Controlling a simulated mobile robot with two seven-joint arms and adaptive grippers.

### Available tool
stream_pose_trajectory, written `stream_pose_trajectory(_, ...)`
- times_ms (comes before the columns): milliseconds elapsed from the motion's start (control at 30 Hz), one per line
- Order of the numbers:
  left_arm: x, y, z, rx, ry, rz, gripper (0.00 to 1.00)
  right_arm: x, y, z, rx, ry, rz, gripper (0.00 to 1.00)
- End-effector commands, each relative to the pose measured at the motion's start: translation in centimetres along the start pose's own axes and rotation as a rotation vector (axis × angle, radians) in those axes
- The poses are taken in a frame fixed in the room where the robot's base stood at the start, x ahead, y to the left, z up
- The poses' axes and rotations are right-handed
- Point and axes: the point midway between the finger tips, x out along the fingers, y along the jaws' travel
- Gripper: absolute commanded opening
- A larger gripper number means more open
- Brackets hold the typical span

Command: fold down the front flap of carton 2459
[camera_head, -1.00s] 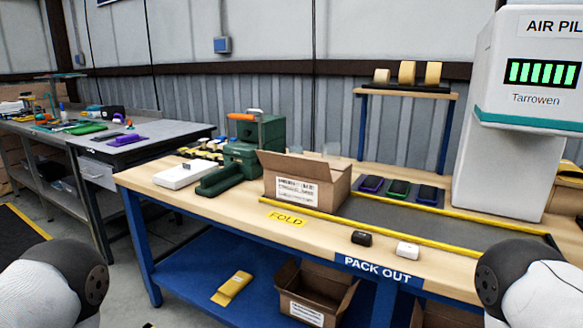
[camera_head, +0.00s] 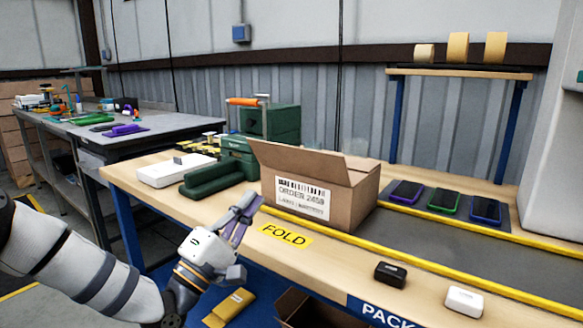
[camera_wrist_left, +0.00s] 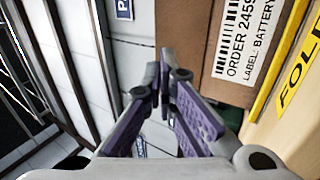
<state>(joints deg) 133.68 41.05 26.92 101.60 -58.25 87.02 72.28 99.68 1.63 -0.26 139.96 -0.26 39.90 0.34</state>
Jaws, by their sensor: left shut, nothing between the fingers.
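Carton 2459 (camera_head: 348,208) stands on the packing table, its front face with the "ORDER 2459" label toward me. Its front flap (camera_head: 312,166) stands up from the top edge of that face, leaning outward. My left gripper (camera_head: 248,203) is shut and empty, in front of and to the left of the carton, below the flap. In the left wrist view the fingertips (camera_wrist_left: 170,74) are together, and the carton's labelled face (camera_wrist_left: 213,84) shows to their right. Whether the fingers touch the carton I cannot tell. My right gripper is not in view.
A yellow "FOLD" mark (camera_head: 285,236) and a yellow strip (camera_head: 400,258) lie before the carton. Black (camera_head: 391,274) and white (camera_head: 465,301) small cases lie near the front edge.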

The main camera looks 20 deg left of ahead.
Motion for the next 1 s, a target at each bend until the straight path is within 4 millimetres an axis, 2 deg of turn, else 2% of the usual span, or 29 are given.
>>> stream_pose_trajectory(33,1.2,0.2,0.1,0.002,-0.004,0.003,0.00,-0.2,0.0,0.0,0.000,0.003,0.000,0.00)
stream_pose_trajectory(300,7.1,0.0,0.2,0.003,-0.003,-0.002,0.00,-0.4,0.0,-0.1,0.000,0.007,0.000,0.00)
stream_pose_trajectory(500,10.4,-0.1,0.2,0.003,-0.002,-0.005,0.00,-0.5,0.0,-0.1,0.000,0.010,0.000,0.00)
stream_pose_trajectory(700,11.6,-0.2,0.1,0.001,-0.001,-0.007,0.00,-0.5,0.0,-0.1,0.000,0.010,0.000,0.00)
stream_pose_trajectory(1000,11.7,-0.2,0.1,0.001,-0.001,-0.008,0.00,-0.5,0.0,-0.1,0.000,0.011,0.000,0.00)
